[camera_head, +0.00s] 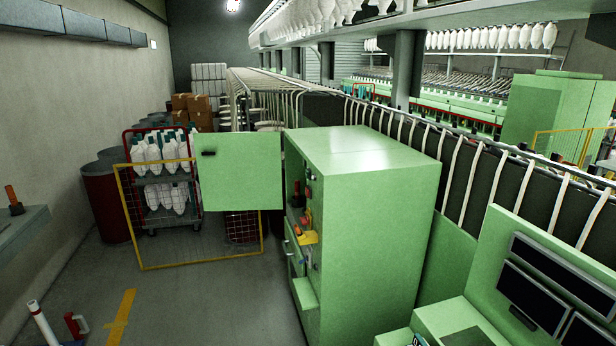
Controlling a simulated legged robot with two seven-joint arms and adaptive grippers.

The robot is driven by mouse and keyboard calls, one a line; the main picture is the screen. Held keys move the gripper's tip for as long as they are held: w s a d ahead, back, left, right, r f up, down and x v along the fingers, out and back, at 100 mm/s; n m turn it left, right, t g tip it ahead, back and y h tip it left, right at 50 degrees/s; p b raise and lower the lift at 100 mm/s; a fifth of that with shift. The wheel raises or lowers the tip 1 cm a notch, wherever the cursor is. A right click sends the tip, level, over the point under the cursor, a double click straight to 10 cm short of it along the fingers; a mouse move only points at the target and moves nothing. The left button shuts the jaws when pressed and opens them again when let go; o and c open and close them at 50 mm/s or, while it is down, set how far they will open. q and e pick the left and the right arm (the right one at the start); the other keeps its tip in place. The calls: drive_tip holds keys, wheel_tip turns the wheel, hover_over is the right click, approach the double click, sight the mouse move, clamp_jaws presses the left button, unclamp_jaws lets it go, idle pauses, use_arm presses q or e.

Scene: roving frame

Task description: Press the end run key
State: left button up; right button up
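I cannot make out an end run key in this view. A green console (490,275) at the lower right has dark screen-like panels (537,297) on its sloped face. A small dark-and-light item, perhaps a keypad, shows at the bottom edge beside the console, cut off and too small to read. A tall green cabinet (375,240) stands in the middle, with its green door (240,172) swung open to the left. Coloured parts, red and yellow, show on the cabinet's left side. Neither of my grippers is in view.
A yellow-framed mesh barrier (190,265) stands before a red cart (150,200) of white bobbins. A dark red drum (105,205) is by the left wall. A white tube (42,325) is at the lower left. Grey floor (190,305) left of the cabinet is clear.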

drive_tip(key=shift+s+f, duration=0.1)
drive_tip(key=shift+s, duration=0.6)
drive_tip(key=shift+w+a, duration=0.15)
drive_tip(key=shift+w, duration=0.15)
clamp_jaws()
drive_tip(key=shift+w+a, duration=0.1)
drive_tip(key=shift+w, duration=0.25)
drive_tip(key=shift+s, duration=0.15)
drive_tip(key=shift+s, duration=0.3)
